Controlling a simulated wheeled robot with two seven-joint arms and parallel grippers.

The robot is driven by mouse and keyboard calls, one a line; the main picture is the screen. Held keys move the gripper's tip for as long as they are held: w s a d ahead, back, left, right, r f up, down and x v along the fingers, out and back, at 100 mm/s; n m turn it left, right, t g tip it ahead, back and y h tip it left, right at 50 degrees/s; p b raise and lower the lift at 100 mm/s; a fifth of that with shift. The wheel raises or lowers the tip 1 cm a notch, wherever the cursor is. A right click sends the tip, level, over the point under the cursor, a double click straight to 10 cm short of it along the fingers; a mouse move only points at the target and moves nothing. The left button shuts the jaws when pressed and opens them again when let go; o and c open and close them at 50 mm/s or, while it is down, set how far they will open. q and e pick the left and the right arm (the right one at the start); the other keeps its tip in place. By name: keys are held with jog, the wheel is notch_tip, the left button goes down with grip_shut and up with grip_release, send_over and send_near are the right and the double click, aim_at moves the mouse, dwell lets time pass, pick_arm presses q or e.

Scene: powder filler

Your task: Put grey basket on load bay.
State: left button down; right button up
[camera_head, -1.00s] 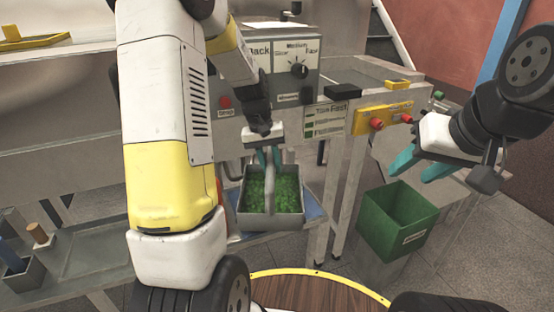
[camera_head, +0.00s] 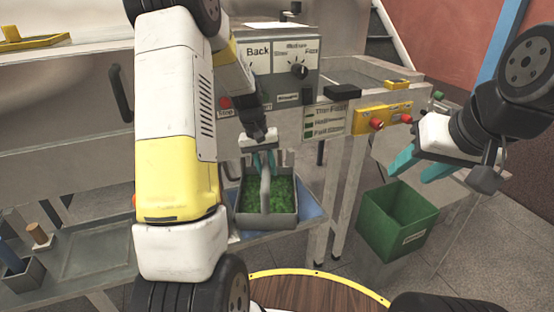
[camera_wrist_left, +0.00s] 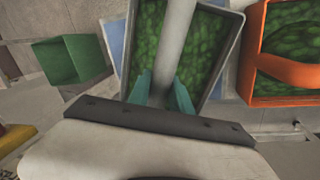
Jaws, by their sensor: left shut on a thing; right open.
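The grey basket (camera_head: 267,222) is full of green pieces and has a tall grey handle. My left gripper (camera_head: 264,160) is shut on that handle from above; in the left wrist view its teal fingertips (camera_wrist_left: 165,92) lie on both sides of the handle. The basket is over a blue surface (camera_head: 308,207) on a low metal shelf beside the machine; I cannot tell whether it touches it. My right gripper (camera_head: 412,168) is open and empty at the right, above a green bin. Nothing in view is labelled load bay.
The green bin (camera_head: 399,222) stands right of the basket. An orange basket (camera_wrist_left: 250,75) with green pieces is close beside the grey one in the left wrist view. The machine's control panel (camera_head: 282,70) is behind. A grey tray (camera_head: 100,250) lies at lower left.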

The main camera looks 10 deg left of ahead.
pick_arm(q)
jog(key=c, duration=1.5)
grip_release()
jog(key=shift+f, duration=0.15)
jog(key=o, duration=0.3)
jog(key=shift+o, duration=0.2)
